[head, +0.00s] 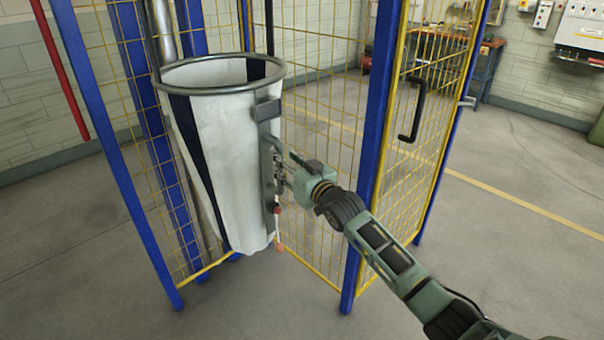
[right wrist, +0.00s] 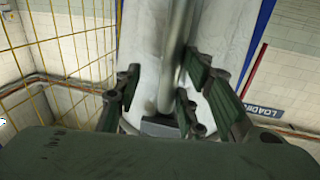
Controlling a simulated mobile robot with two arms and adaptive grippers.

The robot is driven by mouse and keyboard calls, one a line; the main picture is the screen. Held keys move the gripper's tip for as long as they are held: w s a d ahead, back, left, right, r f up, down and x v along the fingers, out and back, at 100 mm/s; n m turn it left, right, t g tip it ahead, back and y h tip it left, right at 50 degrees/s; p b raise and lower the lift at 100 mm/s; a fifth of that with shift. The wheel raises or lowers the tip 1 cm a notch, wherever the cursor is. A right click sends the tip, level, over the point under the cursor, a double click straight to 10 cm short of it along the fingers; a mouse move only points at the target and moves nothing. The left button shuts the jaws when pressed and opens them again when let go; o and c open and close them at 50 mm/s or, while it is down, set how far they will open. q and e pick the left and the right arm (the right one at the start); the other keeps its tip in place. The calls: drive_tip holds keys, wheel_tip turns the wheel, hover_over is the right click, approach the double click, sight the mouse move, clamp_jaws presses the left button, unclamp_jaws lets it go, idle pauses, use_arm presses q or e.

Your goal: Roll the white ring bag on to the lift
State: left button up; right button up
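The white ring bag (head: 228,150), white with dark vertical stripes, hangs upright from a round grey metal ring (head: 222,72) inside the mesh cage of the lift (head: 310,140). A grey bracket (head: 268,110) sits on its right side below the ring. My right gripper (head: 279,180) is at that side of the bag. In the right wrist view, the fingers of my right gripper (right wrist: 160,88) are apart, with a vertical grey tube (right wrist: 177,55) between them and the white bag (right wrist: 148,40) behind. A gap shows left of the tube. My left gripper is out of view.
Blue posts (head: 372,130) and yellow mesh stand close around the bag. A mesh door with a black handle (head: 413,110) is at the right. A red pole (head: 60,70) is at the left. A workbench (head: 440,50) stands far back. Floor at the right is clear.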

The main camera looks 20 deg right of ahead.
drive_tip(key=s+d, duration=0.1)
drive_tip(key=s, duration=0.8)
drive_tip(key=shift+s+d, duration=0.2)
drive_tip(key=shift+d, duration=0.1)
idle(0.6)
